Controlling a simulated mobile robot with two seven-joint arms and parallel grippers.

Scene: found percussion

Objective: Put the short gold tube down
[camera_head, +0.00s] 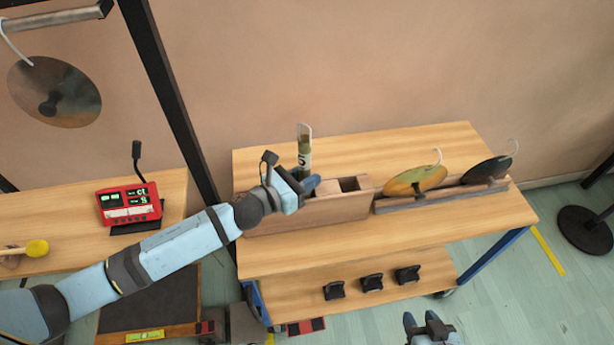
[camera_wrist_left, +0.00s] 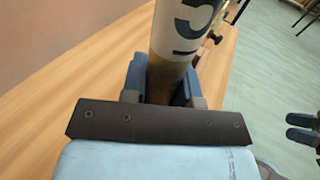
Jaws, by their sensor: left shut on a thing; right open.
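The short gold tube (camera_head: 304,150) stands about upright above the left part of the table (camera_head: 470,150). In the left wrist view the tube (camera_wrist_left: 184,25) has a pale band with a dark mark and a gold-brown lower part.
Two discs with hooks, one gold-green (camera_head: 415,181) and one dark (camera_head: 487,171), stand in a rack (camera_head: 400,205) right of the box. Several black clips (camera_head: 372,282) lie on the lower shelf. A red device (camera_head: 128,204) is on the left table. Bare wood lies behind the box.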

